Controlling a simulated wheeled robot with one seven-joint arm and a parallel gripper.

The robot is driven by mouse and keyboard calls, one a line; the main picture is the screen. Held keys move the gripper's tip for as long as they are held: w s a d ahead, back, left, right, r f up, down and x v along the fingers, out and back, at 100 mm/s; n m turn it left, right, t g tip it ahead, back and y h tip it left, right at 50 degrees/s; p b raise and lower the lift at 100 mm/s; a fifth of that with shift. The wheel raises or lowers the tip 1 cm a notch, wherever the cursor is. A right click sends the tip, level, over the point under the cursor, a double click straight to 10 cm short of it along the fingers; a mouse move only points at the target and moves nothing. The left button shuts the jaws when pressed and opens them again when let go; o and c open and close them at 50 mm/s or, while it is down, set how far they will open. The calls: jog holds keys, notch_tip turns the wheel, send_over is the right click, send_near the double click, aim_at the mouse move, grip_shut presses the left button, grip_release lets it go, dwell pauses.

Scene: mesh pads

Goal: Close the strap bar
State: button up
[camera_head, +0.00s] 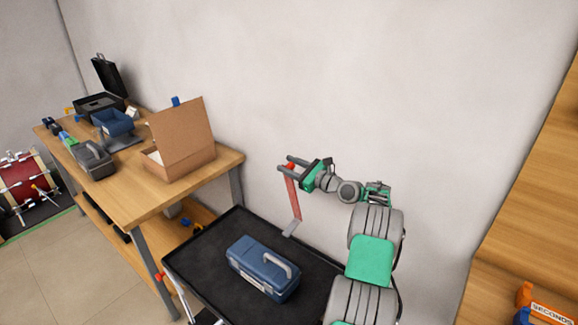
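A long red bar (294,198), which looks like the strap bar, stands nearly upright and slightly tilted. Its grey lower end (291,229) is at the back edge of the black tray (205,277); I cannot tell whether it is joined there. A blue toolbox (258,265) with a grey handle sits in the tray. The bar does not lie across it. My gripper (288,166) is at the bar's top, with a finger on each side of the red. The view is too small to tell whether the fingers press on it.
A wooden workbench (135,200) on the left holds an open cardboard box (181,146) and several tools. A small red part (160,276) shows at the tray's left corner. A wooden shelf (530,200) stands on the right. The white wall is close behind.

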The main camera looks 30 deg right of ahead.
jog(key=shift+d+r, duration=0.1)
jog(key=shift+r, duration=0.05)
jog(key=c, duration=0.7)
grip_shut()
